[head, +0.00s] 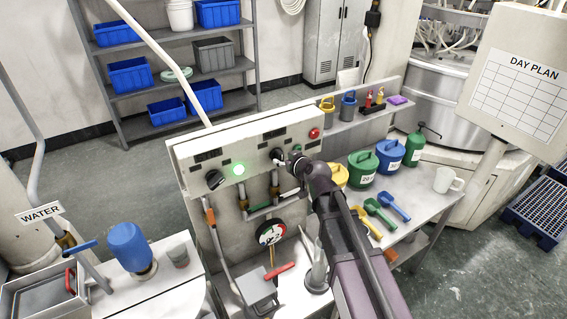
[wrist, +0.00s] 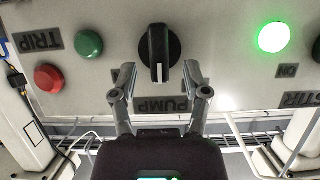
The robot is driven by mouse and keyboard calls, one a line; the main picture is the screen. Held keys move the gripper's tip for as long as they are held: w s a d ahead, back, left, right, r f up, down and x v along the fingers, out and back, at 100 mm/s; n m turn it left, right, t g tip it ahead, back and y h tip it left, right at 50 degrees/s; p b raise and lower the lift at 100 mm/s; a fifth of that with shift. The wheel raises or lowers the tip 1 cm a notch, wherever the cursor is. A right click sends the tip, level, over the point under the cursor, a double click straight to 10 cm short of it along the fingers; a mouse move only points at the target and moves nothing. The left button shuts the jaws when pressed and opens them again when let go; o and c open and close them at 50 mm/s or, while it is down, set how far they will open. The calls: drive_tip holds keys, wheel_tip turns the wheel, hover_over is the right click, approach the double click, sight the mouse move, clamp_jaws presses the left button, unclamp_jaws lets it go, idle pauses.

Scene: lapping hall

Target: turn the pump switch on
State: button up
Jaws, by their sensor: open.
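The pump switch (wrist: 160,48) is a black rotary knob with a white mark, on the pale panel (wrist: 222,60). In the wrist view the picture is upside down; the mark points down toward the PUMP label (wrist: 161,104). In the head view the switch (head: 276,154) is partly hidden by my gripper (head: 292,162). My gripper (wrist: 159,75) is open and empty. Its fingertips lie left and right of the knob's lower part in the wrist view, with gaps on both sides. I cannot tell whether they reach the knob's depth.
A green lamp (wrist: 273,37) labelled ON is lit. A green button (wrist: 88,44) and a red button (wrist: 48,78) by the TRIP label sit on the panel. Another knob (head: 214,179) is at the panel's left. Cans and scoops fill the bench (head: 424,215) at right.

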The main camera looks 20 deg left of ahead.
sight(282, 159)
drive_tip(key=shift+b+x, duration=0.35)
drive_tip(key=shift+x, duration=1.15)
